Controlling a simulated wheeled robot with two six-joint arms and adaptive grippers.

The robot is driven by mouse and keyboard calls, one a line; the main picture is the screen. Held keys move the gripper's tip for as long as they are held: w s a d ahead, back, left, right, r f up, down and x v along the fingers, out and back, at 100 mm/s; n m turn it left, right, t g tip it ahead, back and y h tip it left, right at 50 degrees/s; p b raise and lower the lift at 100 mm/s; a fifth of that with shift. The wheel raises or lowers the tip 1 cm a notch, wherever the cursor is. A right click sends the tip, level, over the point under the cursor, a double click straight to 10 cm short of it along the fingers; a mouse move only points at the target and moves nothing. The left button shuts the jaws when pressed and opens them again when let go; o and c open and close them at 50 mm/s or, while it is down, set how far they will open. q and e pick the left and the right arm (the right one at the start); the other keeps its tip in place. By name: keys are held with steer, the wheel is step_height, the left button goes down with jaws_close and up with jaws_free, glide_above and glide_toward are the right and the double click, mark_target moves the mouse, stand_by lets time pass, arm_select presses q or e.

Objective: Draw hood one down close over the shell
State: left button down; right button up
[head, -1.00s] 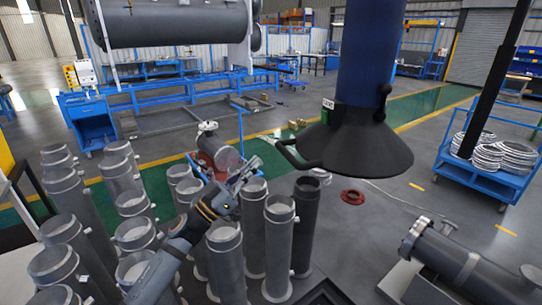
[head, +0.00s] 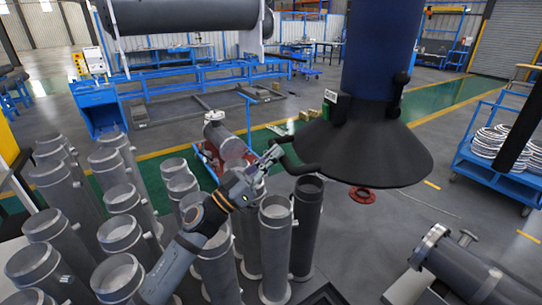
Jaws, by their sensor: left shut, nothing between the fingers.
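The hood (head: 365,150) is a wide black cone on a thick blue duct (head: 383,50), hanging right of centre. It has a small white tag, a dark knob on its right and a bent black handle (head: 300,167) reaching out to the left. My left gripper (head: 272,154) is shut and empty, its tips close to the handle's free end; I cannot tell whether they touch. A grey flanged shell (head: 458,265) lies at the lower right, well below the hood and apart from it. My right gripper is not in view.
Several upright grey tubes (head: 275,245) crowd the floor below my left arm. A vessel on a red stand (head: 225,150) is behind them. A blue cart (head: 495,172) with coiled hoses stands at right. A red ring (head: 362,196) lies on open floor below the hood.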

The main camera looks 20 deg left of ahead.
arm_select(q)
step_height(320, 180, down, 9)
steer(key=b, duration=0.4)
steer(key=shift+s, duration=0.15)
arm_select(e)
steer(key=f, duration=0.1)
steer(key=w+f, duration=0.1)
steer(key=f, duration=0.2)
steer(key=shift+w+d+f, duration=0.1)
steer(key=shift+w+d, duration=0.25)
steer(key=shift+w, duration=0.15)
